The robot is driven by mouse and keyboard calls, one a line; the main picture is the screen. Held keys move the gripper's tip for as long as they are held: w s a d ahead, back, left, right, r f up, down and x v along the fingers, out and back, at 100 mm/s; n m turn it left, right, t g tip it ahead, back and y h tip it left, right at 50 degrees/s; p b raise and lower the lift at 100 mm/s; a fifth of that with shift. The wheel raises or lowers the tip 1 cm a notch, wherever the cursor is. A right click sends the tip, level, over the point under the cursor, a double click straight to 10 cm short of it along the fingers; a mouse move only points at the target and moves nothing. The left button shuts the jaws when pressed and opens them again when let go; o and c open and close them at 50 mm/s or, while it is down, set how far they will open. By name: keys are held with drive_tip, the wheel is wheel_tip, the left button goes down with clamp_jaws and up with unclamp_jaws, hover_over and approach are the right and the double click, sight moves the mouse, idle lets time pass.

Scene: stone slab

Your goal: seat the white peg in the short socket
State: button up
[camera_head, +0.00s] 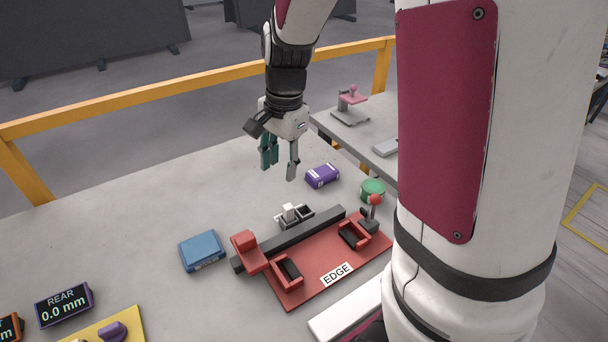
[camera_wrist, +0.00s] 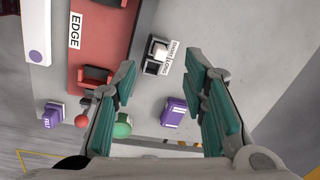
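The white peg (camera_head: 289,211) stands up from the left part of a small dark two-compartment block (camera_head: 308,218) behind the black bar. In the wrist view, the peg (camera_wrist: 160,50) is in the block's upper compartment, and the lower compartment looks empty. A label (camera_wrist: 170,58) beside the block appears to read SHORT and LONG. How deep the peg sits cannot be told. My gripper (camera_head: 280,172) is above the slab, behind the block and apart from it. In the wrist view, my gripper (camera_wrist: 162,78) has its fingers wide apart with nothing between them.
A red EDGE fixture (camera_head: 318,270) and a black bar (camera_head: 300,240) lie in front of the block. A blue box (camera_head: 202,251) is at left. A purple box (camera_head: 322,175), green cylinder (camera_head: 372,188) and red-knobbed lever (camera_head: 375,201) are at right. The slab's left rear is clear.

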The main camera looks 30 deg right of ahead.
drive_tip(key=s+a+r+n+t, duration=0.2)
drive_tip(key=s+r+n, duration=0.4)
drive_tip(key=s, duration=0.3)
drive_tip(key=s+a+r+n+t, duration=0.2)
drive_tip(key=s+a+r+n, duration=0.1)
drive_tip(key=s+r+n, duration=0.3)
drive_tip(key=s+n, duration=0.2)
drive_tip(key=s, duration=0.1)
drive_tip(key=shift+s+a+r+h, duration=0.2)
drive_tip(key=shift+s+a+h, duration=0.05)
drive_tip(key=shift+s+h, duration=0.05)
